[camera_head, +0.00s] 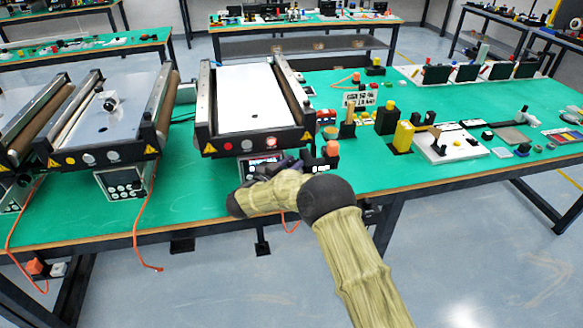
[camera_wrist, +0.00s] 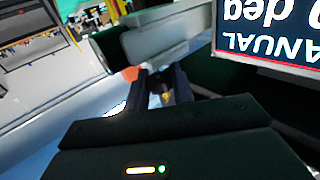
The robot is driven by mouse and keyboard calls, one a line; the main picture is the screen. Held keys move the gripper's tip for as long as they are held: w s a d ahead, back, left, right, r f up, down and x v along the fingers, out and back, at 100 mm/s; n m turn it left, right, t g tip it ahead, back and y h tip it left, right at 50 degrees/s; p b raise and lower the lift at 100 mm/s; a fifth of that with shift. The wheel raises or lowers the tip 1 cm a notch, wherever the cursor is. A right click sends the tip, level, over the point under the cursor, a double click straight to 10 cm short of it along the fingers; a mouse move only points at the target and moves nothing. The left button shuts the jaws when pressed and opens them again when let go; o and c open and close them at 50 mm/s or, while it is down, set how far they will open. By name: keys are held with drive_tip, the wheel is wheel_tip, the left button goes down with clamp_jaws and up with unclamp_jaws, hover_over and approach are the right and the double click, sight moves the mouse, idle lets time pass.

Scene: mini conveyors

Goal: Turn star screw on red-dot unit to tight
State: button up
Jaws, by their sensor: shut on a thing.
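The right-hand mini conveyor (camera_head: 262,142) on the near green table carries a small red dot (camera_head: 228,146) on its front bar, so it looks like the red-dot unit. My gripper (camera_head: 285,165) is at this unit's front right, low by the control box. In the wrist view my two dark fingers (camera_wrist: 163,92) are close together on a small dark part with a yellowish spot. This appears to be the star screw (camera_wrist: 165,97), mostly hidden between the fingers. Its turn position cannot be read. In the head view my arm and hand hide the screw.
An orange knob (camera_head: 332,148) sits just right of my gripper. A control box with a display (camera_head: 262,160) is under the conveyor. Another conveyor (camera_head: 105,110) stands to the left. A white board with a lever (camera_head: 450,147) and small parts lie on the right.

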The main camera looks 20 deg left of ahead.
drive_tip(key=shift+m+g+h+b, duration=0.7)
drive_tip(key=shift+m+g+h, duration=0.6)
drive_tip(key=shift+h, duration=0.8)
drive_tip(key=shift+m, duration=0.4)
drive_tip(key=o, duration=0.7)
drive_tip(key=shift+c, duration=0.2)
drive_tip(key=b+v, duration=0.2)
drive_tip(key=v, duration=1.5)
drive_tip(key=shift+a, duration=0.3)
drive_tip(key=shift+f, duration=0.2)
drive_tip(key=shift+d, duration=0.1)
